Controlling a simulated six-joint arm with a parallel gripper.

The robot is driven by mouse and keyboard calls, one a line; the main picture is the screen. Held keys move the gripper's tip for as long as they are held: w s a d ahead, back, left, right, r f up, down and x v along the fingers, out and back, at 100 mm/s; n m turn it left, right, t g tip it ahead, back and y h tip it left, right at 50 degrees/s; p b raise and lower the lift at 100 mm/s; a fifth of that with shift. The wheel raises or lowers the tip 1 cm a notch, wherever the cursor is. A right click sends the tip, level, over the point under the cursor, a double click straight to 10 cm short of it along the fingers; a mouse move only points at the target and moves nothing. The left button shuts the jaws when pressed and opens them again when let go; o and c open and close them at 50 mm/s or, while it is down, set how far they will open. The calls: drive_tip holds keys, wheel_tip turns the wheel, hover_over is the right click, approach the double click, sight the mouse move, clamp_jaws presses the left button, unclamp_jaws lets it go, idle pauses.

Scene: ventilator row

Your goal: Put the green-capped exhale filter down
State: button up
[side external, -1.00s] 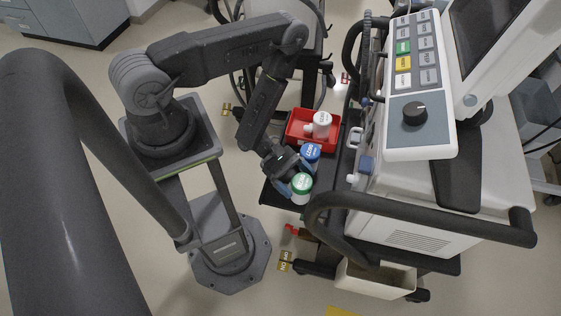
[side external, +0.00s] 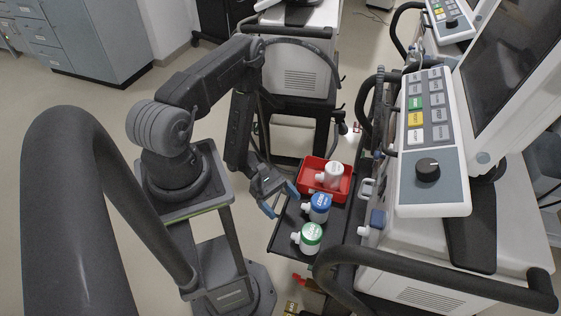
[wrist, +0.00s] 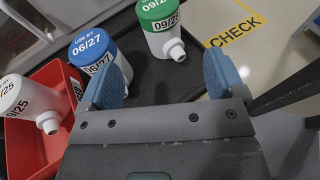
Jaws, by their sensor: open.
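The green-capped exhale filter (side external: 307,239) stands upright on the black shelf (side external: 283,240), near its front end. In the wrist view, the green-capped filter (wrist: 160,28) is beyond my fingertips, with its white side port pointing toward me. My gripper (side external: 281,200) is open and empty at the shelf's left edge, apart from the filter. Its two blue fingers (wrist: 168,82) are spread in the wrist view with nothing between them.
A blue-capped filter (side external: 318,208) stands just behind the green one, close to my gripper. A red tray (side external: 308,181) behind it holds a white-capped filter (side external: 332,174). The ventilator (side external: 400,260) and its dark rail bound the shelf on the right.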

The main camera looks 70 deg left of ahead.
drive_tip(key=w+r+m+g+y, duration=0.35)
drive_tip(key=r+m, duration=0.35)
drive_tip(key=r, duration=0.4)
drive_tip(key=w+r+m+g+y, duration=0.2)
drive_tip(key=w+r+m+g, duration=0.3)
drive_tip(key=r, duration=0.7)
drive_tip(key=s+d+r+m+t+y, duration=0.2)
drive_tip(key=s+r+m+t+y, duration=0.2)
drive_tip(key=r, duration=0.6)
drive_tip(key=s+d+r+m+t+y, duration=0.2)
drive_tip(key=s+r+m+t+y, duration=0.3)
drive_tip(key=r, duration=0.6)
drive_tip(key=s, duration=0.2)
drive_tip(key=shift+s+m, duration=0.3)
drive_tip(key=shift+m, duration=0.1)
drive_tip(key=shift+d, duration=0.1)
drive_tip(key=shift+c, duration=0.2)
